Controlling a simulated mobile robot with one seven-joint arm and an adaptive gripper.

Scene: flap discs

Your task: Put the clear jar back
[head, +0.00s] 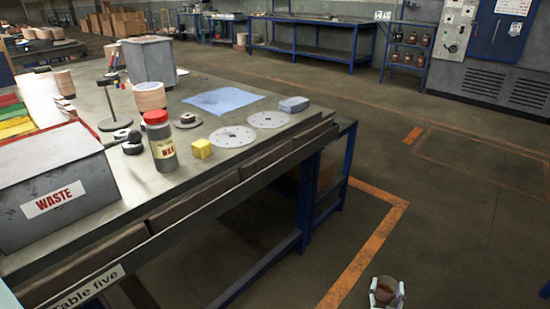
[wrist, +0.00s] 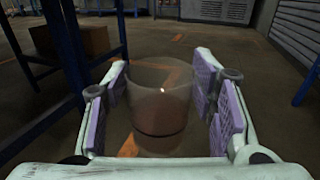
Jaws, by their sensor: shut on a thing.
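The clear jar (head: 386,291) is between the fingers of my gripper (head: 386,297) at the bottom edge of the head view, out over the floor to the right of the table. In the wrist view the jar (wrist: 160,100) stands upright between the purple-padded fingers of my gripper (wrist: 165,112). It is see-through, with a dark ring low on it; the floor shows through, so I cannot tell what is inside. My gripper is shut on it.
A blue rack (head: 408,50) with brownish jars stands at the back right. The floor between is open.

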